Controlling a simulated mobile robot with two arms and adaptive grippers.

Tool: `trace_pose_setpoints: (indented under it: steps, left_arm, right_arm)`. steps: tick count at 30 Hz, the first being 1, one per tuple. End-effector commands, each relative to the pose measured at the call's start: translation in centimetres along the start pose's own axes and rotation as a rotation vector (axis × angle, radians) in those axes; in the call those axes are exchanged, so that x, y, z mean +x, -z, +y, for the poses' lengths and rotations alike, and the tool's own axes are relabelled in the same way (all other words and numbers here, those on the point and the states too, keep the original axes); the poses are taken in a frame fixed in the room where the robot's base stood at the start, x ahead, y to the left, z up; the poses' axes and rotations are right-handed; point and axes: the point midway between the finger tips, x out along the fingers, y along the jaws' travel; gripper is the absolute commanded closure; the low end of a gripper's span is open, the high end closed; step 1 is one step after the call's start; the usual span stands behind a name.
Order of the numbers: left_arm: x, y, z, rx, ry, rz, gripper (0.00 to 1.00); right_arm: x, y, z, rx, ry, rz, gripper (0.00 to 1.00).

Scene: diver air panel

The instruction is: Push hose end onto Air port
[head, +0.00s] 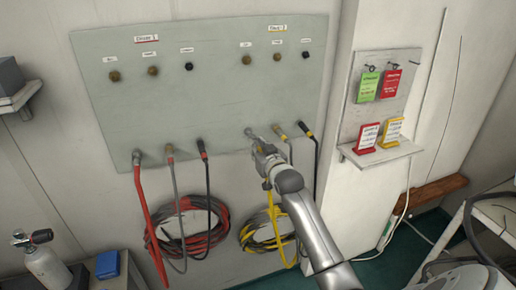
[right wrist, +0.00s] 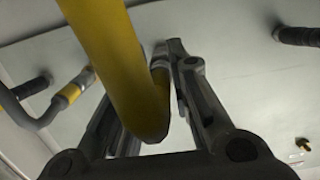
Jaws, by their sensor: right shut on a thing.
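The grey panel (head: 215,90) carries a lower row of hose connections under the Diver 1 and Diver 2 labels. The leftmost fitting on the Diver 2 side (head: 249,132) is just beyond my right gripper (head: 262,150). My right gripper is shut on the end of the thick yellow hose (head: 279,225). In the right wrist view the yellow hose (right wrist: 115,60) bends between the fingers, and its grey metal end (right wrist: 160,58) sits by the right fingertip. Whether that end touches the port is hidden. My left gripper is not in view.
A grey hose with a yellow band (head: 282,132) and a black hose (head: 309,134) hang close on the right. Red, grey and black hoses (head: 140,170) hang at the left. A tag shelf (head: 380,152) stands right of the panel; a gas cylinder (head: 45,262) is lower left.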

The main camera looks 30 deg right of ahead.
Motion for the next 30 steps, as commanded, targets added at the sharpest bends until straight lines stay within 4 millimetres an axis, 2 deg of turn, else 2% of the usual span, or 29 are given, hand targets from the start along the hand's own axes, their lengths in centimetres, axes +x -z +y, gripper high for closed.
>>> trace_pose_setpoints:
  steps: [19, 30]
  left_arm:
    - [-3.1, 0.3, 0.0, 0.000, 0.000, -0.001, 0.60]
    - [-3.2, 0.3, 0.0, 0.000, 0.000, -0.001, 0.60]
  right_arm:
    - [-4.5, -0.5, 0.0, -0.001, 0.000, 0.000, 1.00]
    - [-5.0, -0.7, 0.0, 0.000, 0.000, 0.001, 1.00]
